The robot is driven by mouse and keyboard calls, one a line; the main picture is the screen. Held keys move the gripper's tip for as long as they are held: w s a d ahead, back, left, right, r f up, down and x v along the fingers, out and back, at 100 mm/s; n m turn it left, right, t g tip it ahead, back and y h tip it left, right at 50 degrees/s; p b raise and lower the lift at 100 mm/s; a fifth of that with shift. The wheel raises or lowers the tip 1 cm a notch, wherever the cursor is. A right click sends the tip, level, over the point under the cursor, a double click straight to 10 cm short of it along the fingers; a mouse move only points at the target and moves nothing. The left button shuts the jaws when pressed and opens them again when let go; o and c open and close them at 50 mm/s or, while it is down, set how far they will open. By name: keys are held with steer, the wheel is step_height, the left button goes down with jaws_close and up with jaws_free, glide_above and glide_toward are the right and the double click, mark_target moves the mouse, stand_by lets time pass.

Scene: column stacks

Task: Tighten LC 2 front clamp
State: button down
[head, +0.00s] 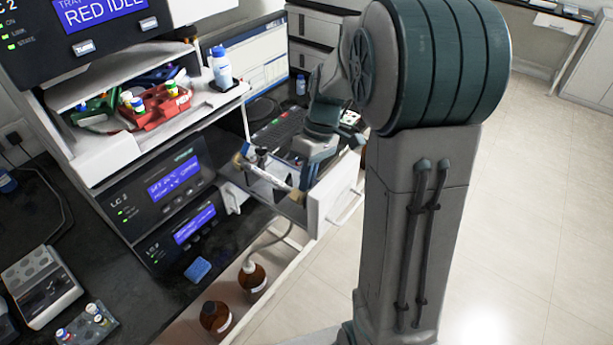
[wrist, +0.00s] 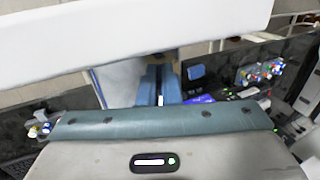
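The LC 2 unit (head: 160,190) has a drawer (head: 335,195) pulled out to the right, its white front panel facing away from the unit. In the drawer lies a pale column (head: 265,172), with a brownish fitting (head: 243,152) at the unit end and a tan piece near the front. The clamps are too small to make out. My gripper (head: 304,180) points down into the drawer just behind the front panel. In the wrist view its two blue fingers (wrist: 161,85) are close together with a narrow dark gap. Whether they grip anything is unclear.
A white panel (wrist: 130,40) crosses the top of the wrist view, close to my fingers. Brown bottles (head: 216,316) stand below the drawer. A blue sponge (head: 198,269) lies on the dark bench. A monitor (head: 258,60) and keyboard are behind. The floor at right is free.

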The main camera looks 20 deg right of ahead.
steer(key=shift+w+d+f+g+y+p, duration=0.15)
steer(key=shift+w+d+g+y+p, duration=0.1)
steer(key=shift+g+y, duration=0.3)
steer(key=shift+w+d+f+g+y+p, duration=0.15)
steer(key=shift+d+g+y, duration=0.15)
steer(key=shift+y, duration=0.35)
steer(key=shift+w+d+f+g+y, duration=0.25)
steer(key=shift+g+y, duration=0.3)
steer(key=shift+y, duration=0.25)
steer(key=c, duration=1.6)
jaws_free()
steer(key=b+v, duration=0.1)
steer(key=v, duration=1.2)
steer(key=shift+w+d+r+b, duration=0.15)
steer(key=shift+w+d+b, duration=0.05)
steer(key=shift+d+b, duration=0.1)
